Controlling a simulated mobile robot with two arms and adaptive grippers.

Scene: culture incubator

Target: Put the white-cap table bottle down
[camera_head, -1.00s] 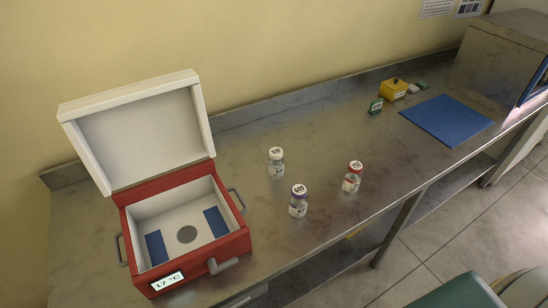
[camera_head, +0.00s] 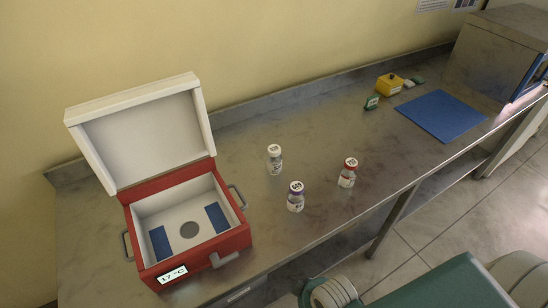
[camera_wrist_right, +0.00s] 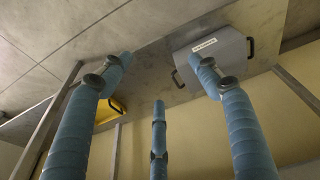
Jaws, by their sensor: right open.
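The white-cap bottle (camera_head: 275,159) stands upright on the steel table, right of the open red box. A purple-cap bottle (camera_head: 296,197) and a red-cap bottle (camera_head: 348,173) stand upright nearby, apart from it. My right gripper (camera_wrist_right: 160,85) shows in the right wrist view with its blue fingers spread and nothing between them. No gripper touches the white-cap bottle. My left gripper is in neither view.
The red incubator box (camera_head: 243,239) has its white lid (camera_head: 140,133) raised and its inside is empty of bottles. A blue mat (camera_head: 441,116), a yellow box (camera_head: 389,85) and small green items (camera_head: 371,103) lie farther right. The bare table (camera_head: 325,135) between is clear.

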